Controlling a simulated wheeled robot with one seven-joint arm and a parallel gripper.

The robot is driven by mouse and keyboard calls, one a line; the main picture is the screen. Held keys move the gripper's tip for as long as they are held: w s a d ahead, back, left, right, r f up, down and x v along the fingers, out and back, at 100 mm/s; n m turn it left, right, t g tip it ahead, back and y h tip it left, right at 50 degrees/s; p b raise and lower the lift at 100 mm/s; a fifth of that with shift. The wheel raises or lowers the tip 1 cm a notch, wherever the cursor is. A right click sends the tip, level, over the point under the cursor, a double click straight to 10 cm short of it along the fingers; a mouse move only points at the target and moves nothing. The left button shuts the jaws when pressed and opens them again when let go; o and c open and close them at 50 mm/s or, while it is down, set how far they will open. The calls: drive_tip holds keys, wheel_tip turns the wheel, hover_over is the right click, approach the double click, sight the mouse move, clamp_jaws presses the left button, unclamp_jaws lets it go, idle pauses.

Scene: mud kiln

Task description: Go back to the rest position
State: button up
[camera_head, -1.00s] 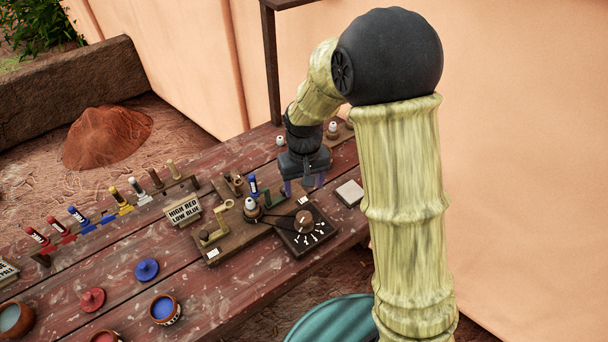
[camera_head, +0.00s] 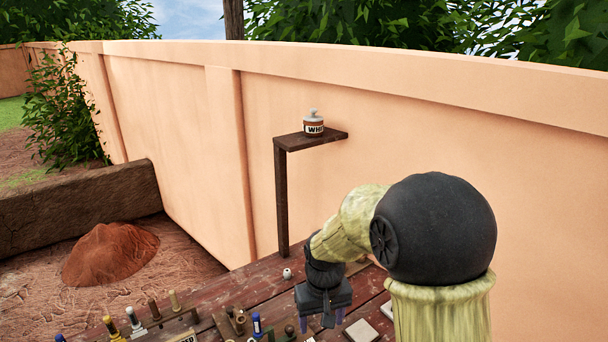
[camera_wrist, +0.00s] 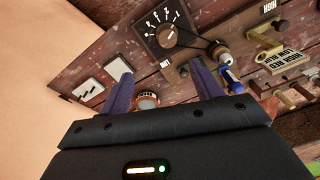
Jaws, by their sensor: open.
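My gripper (camera_head: 328,320) hangs over the far part of the wooden table (camera_head: 262,285), at the end of my bent arm. In the wrist view my gripper (camera_wrist: 160,85) has its two purple fingers spread apart with nothing held between them. A small jar with a white-and-orange top (camera_wrist: 147,101) shows behind the fingers, partly hidden by the gripper body. A dial plate (camera_wrist: 163,30) with white tick marks lies beyond the fingertips.
A shelf on a post (camera_head: 318,140) bears a labelled jar (camera_head: 313,124). Blue-capped tube (camera_head: 257,325) and several upright tubes stand on the table. White tiles (camera_wrist: 88,89) lie on the left in the wrist view. A wall (camera_head: 400,130) runs behind; a clay mound (camera_head: 110,253) lies left.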

drive_tip(key=s+d+r+m+t, duration=0.1)
drive_tip(key=s+d+m+t, duration=0.1)
drive_tip(key=s+d, duration=0.9)
drive_tip(key=shift+d+r+m, duration=0.15)
drive_tip(key=shift+r+m, duration=0.2)
drive_tip(key=shift+m, duration=0.15)
drive_tip(key=shift+s, duration=0.1)
